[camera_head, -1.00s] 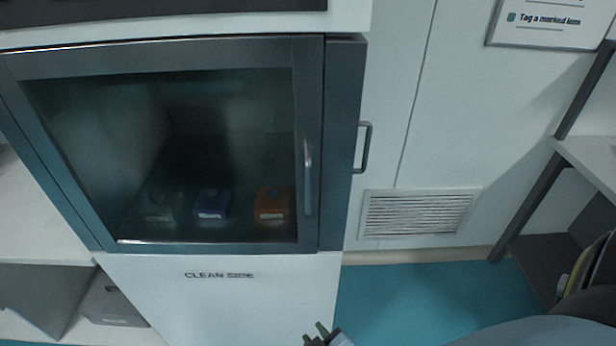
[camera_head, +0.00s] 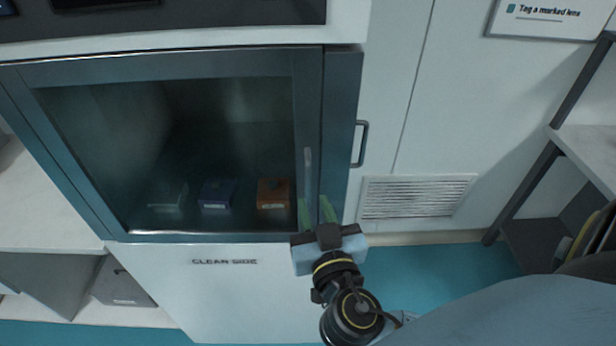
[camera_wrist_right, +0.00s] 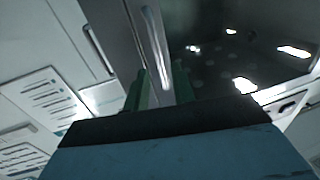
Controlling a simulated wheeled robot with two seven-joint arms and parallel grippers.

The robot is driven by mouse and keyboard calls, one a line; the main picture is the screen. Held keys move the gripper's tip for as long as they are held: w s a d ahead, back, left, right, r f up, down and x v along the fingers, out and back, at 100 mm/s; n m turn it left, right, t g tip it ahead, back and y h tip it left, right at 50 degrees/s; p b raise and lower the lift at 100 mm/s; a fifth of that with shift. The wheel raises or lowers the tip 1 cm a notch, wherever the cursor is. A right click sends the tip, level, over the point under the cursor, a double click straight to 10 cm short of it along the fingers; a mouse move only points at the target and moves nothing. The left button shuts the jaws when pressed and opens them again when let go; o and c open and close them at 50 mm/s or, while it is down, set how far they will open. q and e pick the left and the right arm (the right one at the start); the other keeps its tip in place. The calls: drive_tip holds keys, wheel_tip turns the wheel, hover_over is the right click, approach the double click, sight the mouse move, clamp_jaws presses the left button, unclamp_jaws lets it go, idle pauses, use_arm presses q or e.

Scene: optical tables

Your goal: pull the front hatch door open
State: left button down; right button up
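The front hatch door (camera_head: 180,238) is a dark-framed glass door, and it looks shut. Its upright bar handle (camera_head: 308,172) is on the right side of the frame. My right gripper (camera_head: 316,210) is at the lower end of this handle, with its two green fingers apart and pointing up. In the right wrist view, the handle (camera_wrist_right: 156,48) rises beyond the gap between the fingers (camera_wrist_right: 161,88). I cannot tell whether the fingers touch the handle. My left gripper is not in view.
Behind the glass are a blue box (camera_head: 215,195), an orange box (camera_head: 272,193) and a dim grey box (camera_head: 170,197). A second handle (camera_head: 361,144) stands out at the right of the hatch. A vent (camera_head: 418,197) and shelf (camera_head: 585,150) are further right.

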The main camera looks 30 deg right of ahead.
sight(308, 189)
drive_tip(key=p+x, duration=0.1)
drive_tip(key=x, duration=0.5)
drive_tip(key=shift+p, duration=0.3)
drive_tip(key=shift+w, duration=0.1)
drive_tip(key=shift+c, duration=0.3)
clamp_jaws()
